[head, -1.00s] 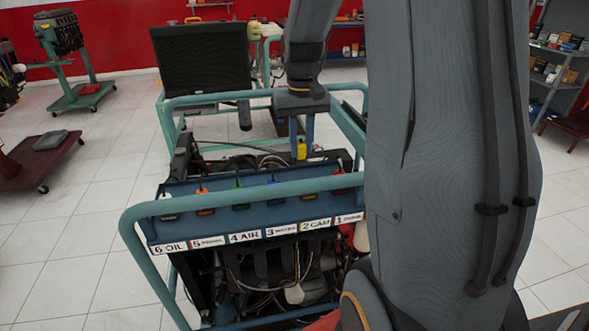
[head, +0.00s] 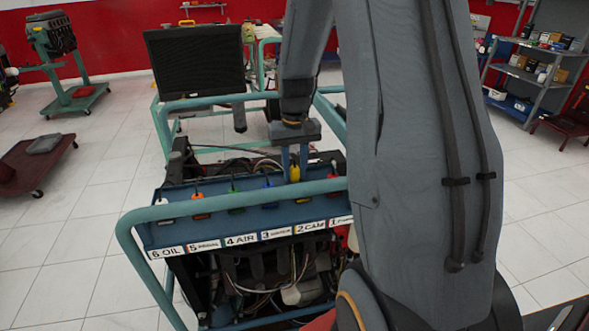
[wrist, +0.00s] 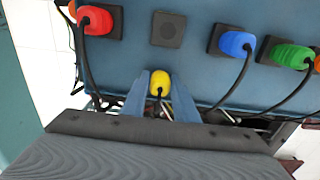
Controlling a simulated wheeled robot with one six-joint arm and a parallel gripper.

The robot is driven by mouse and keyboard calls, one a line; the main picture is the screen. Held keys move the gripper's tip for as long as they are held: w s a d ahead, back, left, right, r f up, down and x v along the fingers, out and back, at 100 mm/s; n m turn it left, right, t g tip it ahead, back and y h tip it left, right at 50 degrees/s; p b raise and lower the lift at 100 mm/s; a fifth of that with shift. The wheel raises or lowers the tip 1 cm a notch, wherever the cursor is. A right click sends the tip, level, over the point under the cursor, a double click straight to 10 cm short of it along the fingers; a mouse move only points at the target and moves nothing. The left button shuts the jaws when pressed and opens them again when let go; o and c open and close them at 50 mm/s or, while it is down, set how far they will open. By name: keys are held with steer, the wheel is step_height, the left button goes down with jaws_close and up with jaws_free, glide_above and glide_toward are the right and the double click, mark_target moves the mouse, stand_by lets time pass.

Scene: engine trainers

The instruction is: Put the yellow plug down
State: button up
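The yellow plug (head: 295,173) is between the two blue fingers of my gripper (head: 294,160), above the back edge of the blue panel (head: 230,217). In the wrist view the fingers of my gripper (wrist: 161,92) lie on both sides of the yellow plug (wrist: 160,83), and a dark cable hangs from it. An empty square dark socket (wrist: 168,30) sits in the blue panel just beyond the plug, between the red plug (wrist: 97,20) and the blue plug (wrist: 237,43). The plug is apart from that socket.
The green plug (wrist: 291,55) stands right of the blue one, each with a cable. A teal tube frame (head: 250,193) runs in front of the panel. Number labels (head: 243,239) line its front. A monitor (head: 195,60) stands behind.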

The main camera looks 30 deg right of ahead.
mark_target(295, 167)
steer(key=shift+o, duration=1)
step_height(295, 167, up, 12)
steer(key=b, duration=0.2)
steer(key=shift+r+b, duration=0.2)
steer(key=shift+b, duration=0.15)
steer(key=shift+r, duration=0.1)
